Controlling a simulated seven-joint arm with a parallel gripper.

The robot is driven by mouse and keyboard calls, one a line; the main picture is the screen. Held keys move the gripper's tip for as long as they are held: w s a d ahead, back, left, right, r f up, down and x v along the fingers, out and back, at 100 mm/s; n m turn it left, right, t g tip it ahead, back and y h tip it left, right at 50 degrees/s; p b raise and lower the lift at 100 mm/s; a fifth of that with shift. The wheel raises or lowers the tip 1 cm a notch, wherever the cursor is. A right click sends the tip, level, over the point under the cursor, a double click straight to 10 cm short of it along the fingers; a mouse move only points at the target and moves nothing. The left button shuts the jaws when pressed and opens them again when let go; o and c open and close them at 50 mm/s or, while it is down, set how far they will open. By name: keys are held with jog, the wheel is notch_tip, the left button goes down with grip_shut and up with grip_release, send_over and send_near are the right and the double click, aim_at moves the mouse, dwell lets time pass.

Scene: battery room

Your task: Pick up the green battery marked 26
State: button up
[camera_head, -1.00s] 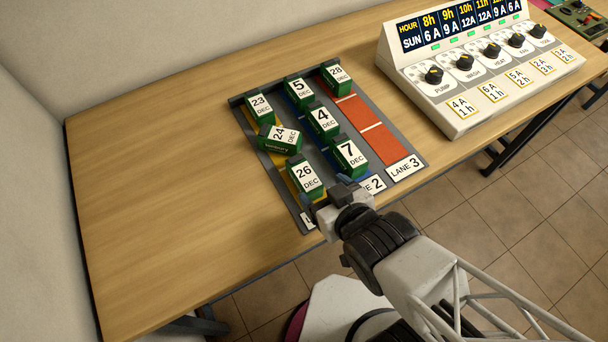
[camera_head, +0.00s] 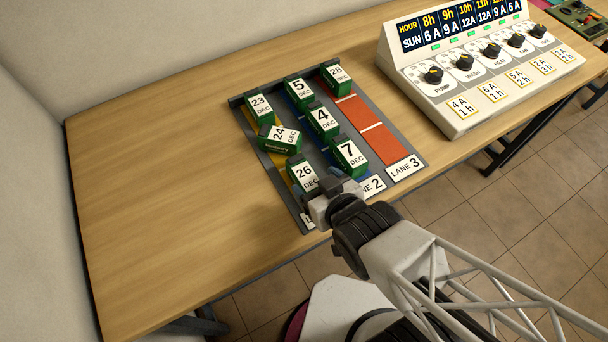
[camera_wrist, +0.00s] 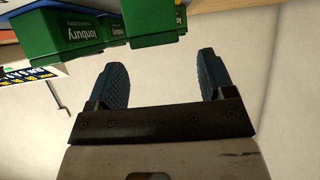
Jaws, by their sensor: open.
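The green battery marked 26 (camera_head: 302,177) stands at the near end of the left, yellow lane. Its lower right part is hidden behind my gripper in the head view. My gripper (camera_head: 334,178) is at its right, in front of the 7 battery; I cannot tell whether it touches either. In the wrist view my gripper (camera_wrist: 165,80) is open, with nothing between its two blue fingers. Green battery sides marked Ionbury (camera_wrist: 65,27) show above the fingertips there; their numbers are out of sight.
Battery 24 (camera_head: 279,138) lies turned askew behind 26, with 23 (camera_head: 261,108) beyond it. Batteries 7 (camera_head: 349,155), 4 (camera_head: 322,121) and 5 (camera_head: 299,91) fill the middle lane. Battery 28 (camera_head: 336,77) is in the red lane. The table (camera_head: 170,200) is clear at left.

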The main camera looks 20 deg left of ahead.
aim_at(304, 173)
jog(key=shift+x, duration=2.3)
jog(key=c, duration=1.4)
